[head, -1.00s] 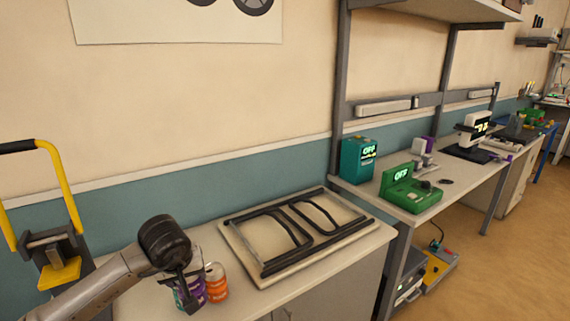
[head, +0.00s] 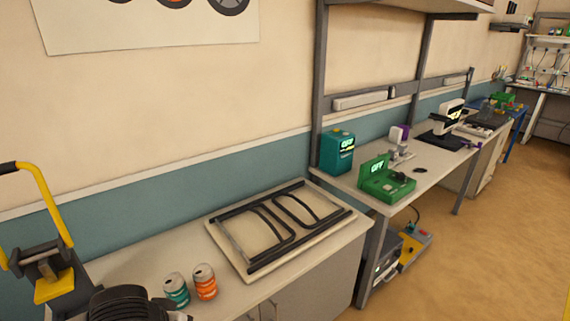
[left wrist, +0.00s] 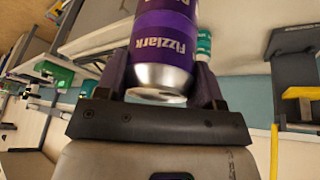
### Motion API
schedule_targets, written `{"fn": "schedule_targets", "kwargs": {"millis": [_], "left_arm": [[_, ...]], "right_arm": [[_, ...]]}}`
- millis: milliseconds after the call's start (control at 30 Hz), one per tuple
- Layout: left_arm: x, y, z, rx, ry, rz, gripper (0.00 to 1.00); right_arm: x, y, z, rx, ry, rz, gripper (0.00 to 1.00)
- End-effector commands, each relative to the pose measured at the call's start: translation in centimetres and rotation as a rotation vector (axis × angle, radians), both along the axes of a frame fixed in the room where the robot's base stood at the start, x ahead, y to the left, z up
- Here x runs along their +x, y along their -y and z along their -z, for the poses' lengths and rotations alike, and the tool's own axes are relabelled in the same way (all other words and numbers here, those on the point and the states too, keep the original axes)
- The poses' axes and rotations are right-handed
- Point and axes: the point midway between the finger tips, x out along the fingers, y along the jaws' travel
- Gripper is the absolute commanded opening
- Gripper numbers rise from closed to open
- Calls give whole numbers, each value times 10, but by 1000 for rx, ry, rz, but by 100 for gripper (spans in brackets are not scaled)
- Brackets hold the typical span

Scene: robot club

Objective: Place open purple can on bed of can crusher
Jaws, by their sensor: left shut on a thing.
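The purple can (left wrist: 163,38), labelled Fizzlark, is held between the two fingers of my left gripper (left wrist: 160,85) in the left wrist view. Its silver end points toward the palm, and its far end is cut off by the frame. In the head view my dark left wrist is at the bottom edge, left of the cans; the fingers and purple can are hidden there. The can crusher (head: 40,262) stands at the far left with its yellow handle raised and a yellow plate low at its front. Yellow parts show at the right of the left wrist view (left wrist: 298,92). My right gripper is not in view.
A teal can (head: 177,290) and an orange can (head: 204,282) stand close together on the bench, right of my left wrist. A board with black metal frames (head: 245,258) lies further right. Green and teal OFF-labelled devices (head: 385,185) sit on the other bench.

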Motion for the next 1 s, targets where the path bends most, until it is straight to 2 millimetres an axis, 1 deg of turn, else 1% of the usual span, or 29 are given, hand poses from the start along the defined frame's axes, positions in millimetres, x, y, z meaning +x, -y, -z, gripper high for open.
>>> {"fn": "schedule_targets", "kwargs": {"millis": [33, 800, 1000], "left_arm": [[-1, 0, -24, 0, 1, 0, 29], [-23, 0, -232, -1, 0, -2, 29], [-29, 0, -284, 0, 0, -1, 29]], "right_arm": [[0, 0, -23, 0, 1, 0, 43], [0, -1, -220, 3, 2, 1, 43], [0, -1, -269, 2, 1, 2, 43]]}}
